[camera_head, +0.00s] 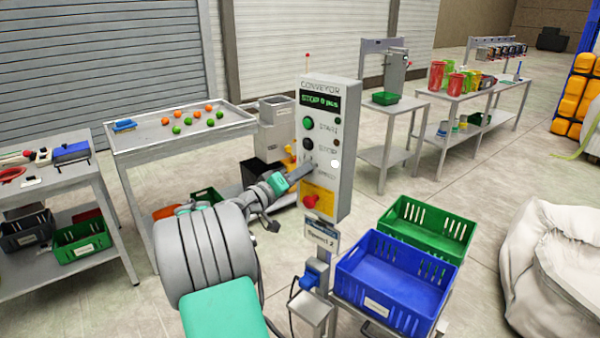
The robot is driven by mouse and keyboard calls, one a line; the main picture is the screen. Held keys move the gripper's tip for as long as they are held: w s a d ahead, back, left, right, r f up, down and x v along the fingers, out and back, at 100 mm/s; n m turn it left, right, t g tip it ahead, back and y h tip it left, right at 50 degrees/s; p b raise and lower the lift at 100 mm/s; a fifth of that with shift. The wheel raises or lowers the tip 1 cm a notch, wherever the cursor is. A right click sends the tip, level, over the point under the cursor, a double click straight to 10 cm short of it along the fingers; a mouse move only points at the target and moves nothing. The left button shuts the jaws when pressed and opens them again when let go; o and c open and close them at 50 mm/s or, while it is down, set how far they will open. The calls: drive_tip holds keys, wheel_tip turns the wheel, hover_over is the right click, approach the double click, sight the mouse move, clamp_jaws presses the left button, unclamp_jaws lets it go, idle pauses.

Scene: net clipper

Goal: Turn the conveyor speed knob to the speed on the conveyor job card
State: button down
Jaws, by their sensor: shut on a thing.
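The conveyor control box (343,165) stands upright on a post in the middle of the view. Its small display reads "STOP 0 pcs", with a green START button (308,122) and a dark STOP button (308,144) below. My gripper (306,167) reaches the lower front of the box from the left, at the row of the speed knob. It is shut on the knob, which the fingers hide, so its pointer cannot be read. The job card (321,237) hangs under the box and seems to read "Speed 2". A red mushroom button (311,201) sits on a yellow plate.
A blue crate (346,286) and a green crate (388,222) stand right of the post. A large white sack (565,265) is at right. Open floor lies beyond the crates.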

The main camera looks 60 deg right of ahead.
idle(0.3)
drive_tip(key=c, duration=1.1)
unclamp_jaws()
drive_tip(key=shift+a, duration=0.1)
drive_tip(key=b+v, duration=0.2)
drive_tip(key=v, duration=0.5)
drive_tip(key=shift+a, duration=0.3)
